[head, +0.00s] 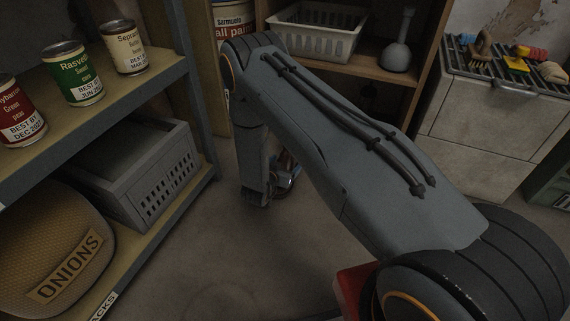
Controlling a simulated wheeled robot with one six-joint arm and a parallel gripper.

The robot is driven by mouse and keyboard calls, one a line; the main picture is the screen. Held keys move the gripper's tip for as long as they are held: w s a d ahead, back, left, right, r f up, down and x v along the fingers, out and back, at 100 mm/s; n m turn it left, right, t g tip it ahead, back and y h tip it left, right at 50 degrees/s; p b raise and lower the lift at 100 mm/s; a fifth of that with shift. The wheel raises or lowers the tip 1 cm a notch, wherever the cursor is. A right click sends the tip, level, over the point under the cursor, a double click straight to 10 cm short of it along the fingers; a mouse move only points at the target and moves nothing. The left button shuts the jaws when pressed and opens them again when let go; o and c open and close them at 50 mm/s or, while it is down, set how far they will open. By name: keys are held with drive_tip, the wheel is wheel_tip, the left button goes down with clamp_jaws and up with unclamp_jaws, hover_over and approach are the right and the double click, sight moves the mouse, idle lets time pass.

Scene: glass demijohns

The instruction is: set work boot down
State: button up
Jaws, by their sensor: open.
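My arm reaches forward and bends down to the floor in the head view. My gripper (284,184) is low at its end, near the bare floor, and mostly hidden by the wrist; it is open. A small brown patch shows beside it, partly behind the arm. It may be part of the work boot, but too little shows to tell. No other part of a boot is visible.
Left shelves hold several cans (83,75), a grey crate (135,170) and an onion sack (60,255). Behind are a white basket (318,32) and a flask (397,52). A rack with brushes (505,65) tops the right cabinet (480,125). Floor (225,250) left of my arm is clear.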

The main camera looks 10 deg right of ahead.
drive_tip(key=shift+r, duration=0.1)
drive_tip(key=p+v, duration=0.6)
drive_tip(key=v, duration=0.4)
drive_tip(key=shift+s+r, duration=0.15)
drive_tip(key=shift+r, duration=0.05)
drive_tip(key=shift+p+v, duration=0.4)
drive_tip(key=shift+v, duration=0.4)
drive_tip(key=shift+a+f, duration=0.1)
